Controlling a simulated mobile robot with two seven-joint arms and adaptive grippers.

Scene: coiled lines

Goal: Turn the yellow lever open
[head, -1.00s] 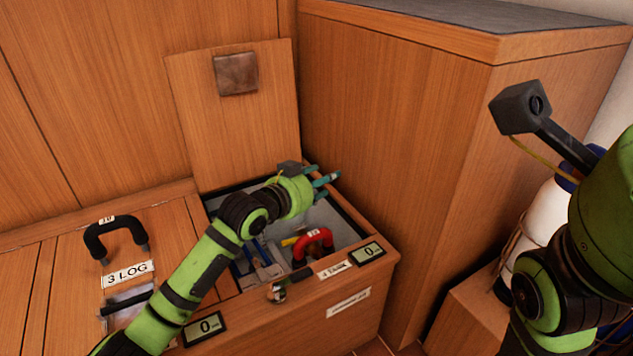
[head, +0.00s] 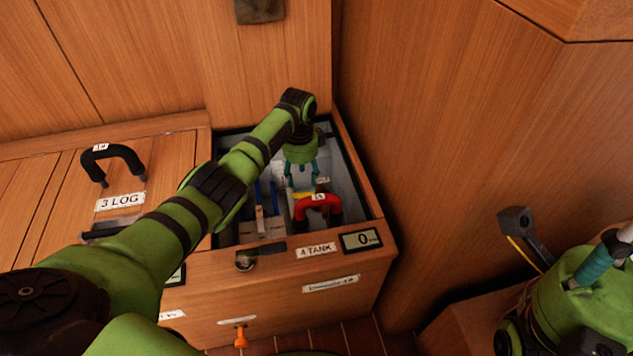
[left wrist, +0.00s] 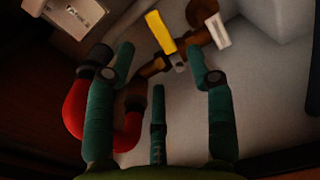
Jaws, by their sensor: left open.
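The yellow lever (left wrist: 160,32) sits on a brown pipe fitting (left wrist: 205,12) in the left wrist view, ahead of and between my fingertips. Only a small bit of yellow shows in the head view. My left gripper (head: 302,178) points down into the open 4 TANK compartment (head: 372,205). Its teal fingers are spread and empty in the left wrist view (left wrist: 160,62), apart from the lever. A red handle (head: 318,204) is close beside the gripper; in the left wrist view it curves by the left finger (left wrist: 74,110). My right gripper (head: 608,255) is partly visible at lower right.
A white lever or tag (left wrist: 217,30) is on the fitting right of the yellow lever. Blue-handled parts (head: 266,198) stand left in the compartment. A closed 3 LOG hatch with black handle (head: 113,156) is left. A tall wood cabinet (head: 440,130) stands right.

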